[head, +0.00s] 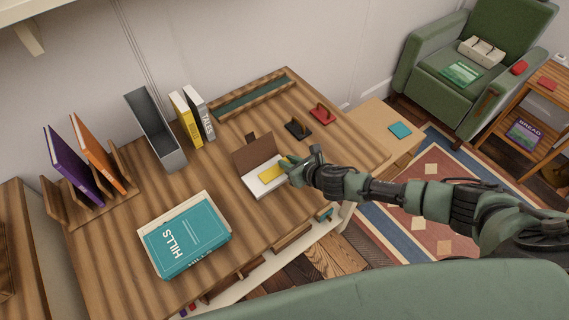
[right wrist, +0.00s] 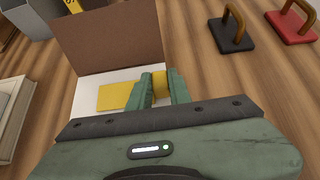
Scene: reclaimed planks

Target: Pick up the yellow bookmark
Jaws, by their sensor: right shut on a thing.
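My right gripper (head: 289,166) reaches in from the right and is shut on the bookmark's right end. In the right wrist view the bookmark (right wrist: 115,97) shows left of the fingers, and a yellow part shows between the two green fingertips (right wrist: 160,88). I cannot tell whether the bookmark still touches the box. My left gripper is not in view.
Teal books (head: 185,235) lie at the front left of the wooden desk. A grey file holder (head: 155,130), a yellow book (head: 185,120) and a white book stand behind. A black-based handled block (head: 298,129) and a red one (head: 322,114) sit beyond the box.

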